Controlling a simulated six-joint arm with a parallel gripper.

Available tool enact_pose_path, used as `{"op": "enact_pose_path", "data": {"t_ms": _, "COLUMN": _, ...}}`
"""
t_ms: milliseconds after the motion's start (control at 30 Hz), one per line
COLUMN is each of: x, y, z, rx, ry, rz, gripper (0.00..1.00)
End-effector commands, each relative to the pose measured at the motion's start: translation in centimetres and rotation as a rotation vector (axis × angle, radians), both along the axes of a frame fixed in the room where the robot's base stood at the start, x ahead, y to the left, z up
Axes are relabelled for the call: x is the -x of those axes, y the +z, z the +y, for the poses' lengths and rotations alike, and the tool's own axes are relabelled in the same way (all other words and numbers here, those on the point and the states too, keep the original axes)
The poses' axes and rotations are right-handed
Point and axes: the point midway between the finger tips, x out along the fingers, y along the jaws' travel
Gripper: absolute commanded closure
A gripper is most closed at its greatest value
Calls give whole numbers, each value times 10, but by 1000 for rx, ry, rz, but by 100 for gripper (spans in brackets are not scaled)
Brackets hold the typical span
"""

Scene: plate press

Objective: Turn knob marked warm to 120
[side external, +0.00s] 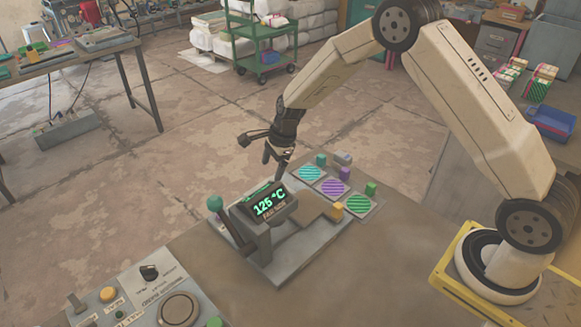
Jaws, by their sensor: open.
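A black knob (148,272) sits on the grey control panel (125,285) at the lower left in the side external view. The lettering around it is too small and turned to read, so I cannot confirm its "warm" mark or its setting. My gripper (275,158) is open and points down behind the display, near the table's far edge. It is well away from the knob, up and to the right. Nothing shows between its fingers.
The press (286,262) has a green-ball lever (215,203) at its left, between my gripper and the panel. Striped tiles (310,173) and small coloured blocks lie to its right. The panel also holds a yellow button (108,294) and a large round dial (178,308).

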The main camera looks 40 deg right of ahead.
Motion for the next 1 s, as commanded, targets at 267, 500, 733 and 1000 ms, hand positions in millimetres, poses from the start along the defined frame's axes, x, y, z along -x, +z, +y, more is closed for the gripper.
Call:
{"op": "enact_pose_path", "data": {"t_ms": 267, "x": 11, "y": 1, "z": -17, "rx": -149, "ry": -542, "rz": 13, "gripper": 12}}
{"op": "enact_pose_path", "data": {"t_ms": 500, "x": 13, "y": 1, "z": -20, "rx": -178, "ry": -652, "rz": 18, "gripper": 12}}
{"op": "enact_pose_path", "data": {"t_ms": 733, "x": 12, "y": -3, "z": -19, "rx": -177, "ry": -648, "rz": 18, "gripper": 12}}
{"op": "enact_pose_path", "data": {"t_ms": 1000, "x": 6, "y": -21, "z": -14, "rx": -176, "ry": -646, "rz": 19, "gripper": 12}}
